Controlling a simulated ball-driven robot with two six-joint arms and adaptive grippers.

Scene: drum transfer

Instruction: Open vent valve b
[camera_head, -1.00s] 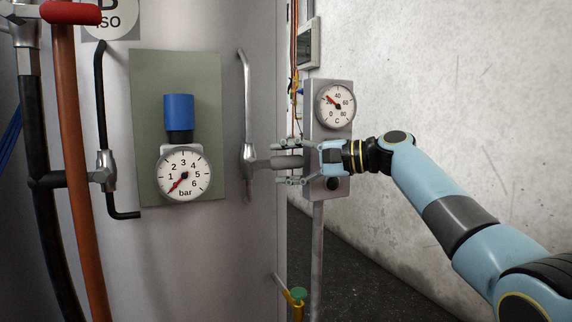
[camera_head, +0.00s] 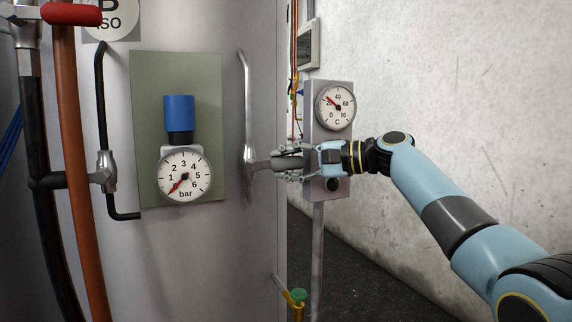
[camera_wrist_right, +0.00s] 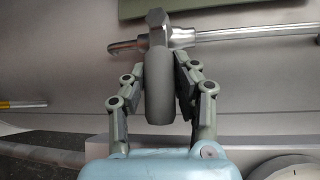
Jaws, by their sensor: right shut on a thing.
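My right gripper (camera_head: 288,161) is shut on a grey rounded grip at the right side of the pale tank. In the right wrist view my gripper (camera_wrist_right: 160,78) has its two fingers against either side of this grip (camera_wrist_right: 157,95). The grip joins a metal fitting (camera_head: 249,160) with a long, near-vertical rod above it. In the right wrist view the rod (camera_wrist_right: 240,34) runs crosswise beyond the fingers. No label on this fitting can be read. A sign reading "B ISO" (camera_head: 118,17) is partly cut off at the upper left. My left gripper is out of view.
A blue-capped pressure gauge (camera_head: 185,174) sits on a green panel (camera_head: 147,90). A temperature gauge (camera_head: 335,106) is close above my right gripper. A black-handled fitting (camera_head: 103,171) and hoses (camera_head: 76,160) are at the left. A green-knobbed yellow tap (camera_head: 298,296) is low down.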

